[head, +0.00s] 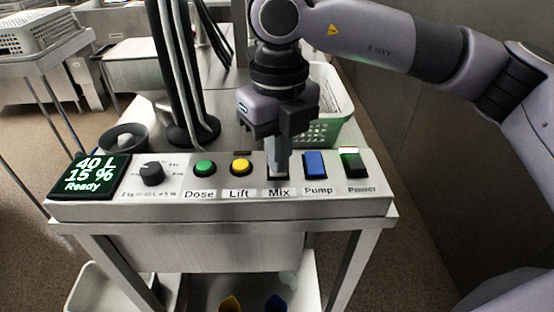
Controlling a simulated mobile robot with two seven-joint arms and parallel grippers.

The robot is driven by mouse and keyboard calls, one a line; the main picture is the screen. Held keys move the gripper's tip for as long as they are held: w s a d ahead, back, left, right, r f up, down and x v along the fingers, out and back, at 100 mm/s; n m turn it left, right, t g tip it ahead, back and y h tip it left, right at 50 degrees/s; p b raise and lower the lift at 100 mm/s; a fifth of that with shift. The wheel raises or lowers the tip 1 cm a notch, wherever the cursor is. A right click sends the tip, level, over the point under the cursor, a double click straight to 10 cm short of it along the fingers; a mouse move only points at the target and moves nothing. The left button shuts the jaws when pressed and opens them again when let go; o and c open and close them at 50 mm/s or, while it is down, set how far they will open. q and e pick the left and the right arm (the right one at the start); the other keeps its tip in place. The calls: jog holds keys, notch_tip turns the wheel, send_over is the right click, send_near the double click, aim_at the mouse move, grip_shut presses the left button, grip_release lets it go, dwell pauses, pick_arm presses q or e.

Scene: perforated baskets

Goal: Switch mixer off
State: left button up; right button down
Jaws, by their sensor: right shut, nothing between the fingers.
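The control panel (226,208) runs across the front edge of the steel table. The mixer switch, labelled Mix, sits on it, right of the yellow Lift button (240,167) and left of the blue Pump switch (314,164). My right gripper (279,172) is shut and empty, pointing down with its fingertips at the Mix switch. The fingers hide most of that switch, so its position cannot be told. Whether they touch it is also unclear. The display (88,175) reads 40 L, 15 % and Ready. My left gripper is out of view.
A green Dose button (204,167) and a black dial (152,173) are farther left. The Power switch (353,163) is at the right end. Behind the panel stand black upright tubes (178,75) and a pale green perforated basket (334,104).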

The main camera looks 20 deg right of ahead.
jog(key=shift+f, duration=0.1)
jog(key=shift+r+p, duration=2.1)
jog(key=shift+r, duration=1.45)
jog(key=shift+f, duration=0.1)
